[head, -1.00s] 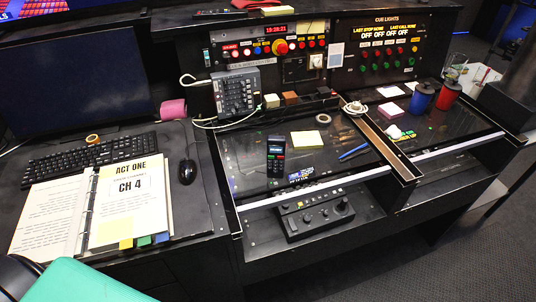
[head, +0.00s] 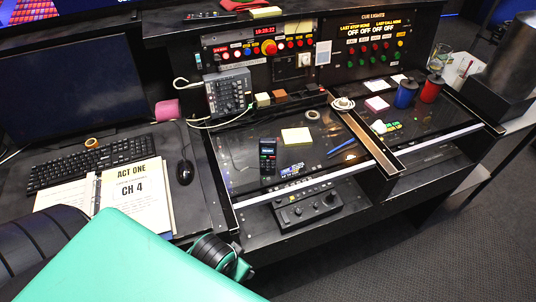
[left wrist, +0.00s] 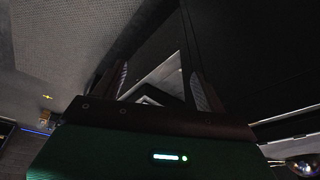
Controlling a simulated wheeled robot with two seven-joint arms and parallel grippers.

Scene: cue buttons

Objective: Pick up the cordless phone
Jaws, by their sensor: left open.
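The cordless phone (head: 268,155) is black with a small screen and coloured keys. It stands or lies on the dark glass console top, left of a yellow sticky pad, in the head view. My left arm reaches in from the lower left of the head view, and its gripper end is low in front of the desk, largely hidden by the arm. In the left wrist view my left gripper (left wrist: 160,88) is open with nothing between its fingers, and the phone is not visible there. My right gripper is not in view.
A black control box (head: 306,206) sits on the shelf below the glass top. A blue pen (head: 341,146) and a sticky pad (head: 296,136) lie near the phone. The binder (head: 133,197), mouse (head: 185,172) and keyboard (head: 90,162) are on the left desk. Dark floor is open at right.

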